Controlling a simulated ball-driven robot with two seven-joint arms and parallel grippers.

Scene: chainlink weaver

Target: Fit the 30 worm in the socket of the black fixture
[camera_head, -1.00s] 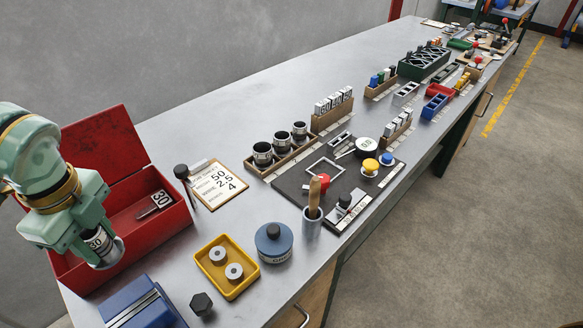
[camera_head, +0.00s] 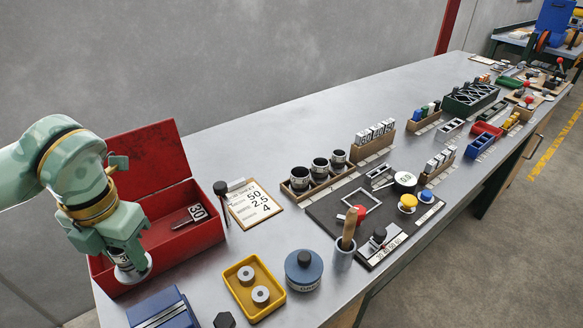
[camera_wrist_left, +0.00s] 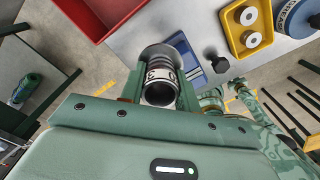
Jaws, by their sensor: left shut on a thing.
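My left gripper (camera_head: 122,254) is shut on a dark cylinder with a ridged body, a pale round flange and a white number band, the 30 worm (camera_wrist_left: 160,76) as far as the partly covered digits show. In the left wrist view the worm sits between the fingers, flange away from the palm. A dark mat (camera_head: 325,213) in the middle carries a small black-knobbed plate (camera_head: 380,243). I cannot tell whether that is the black fixture, and I see no clear socket.
Close by stand a blue vise-like block (camera_head: 165,310), a yellow tray (camera_head: 253,290) with two rings, a blue tin (camera_head: 303,270) and a clipboard (camera_head: 253,203). Racks line the bench farther right.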

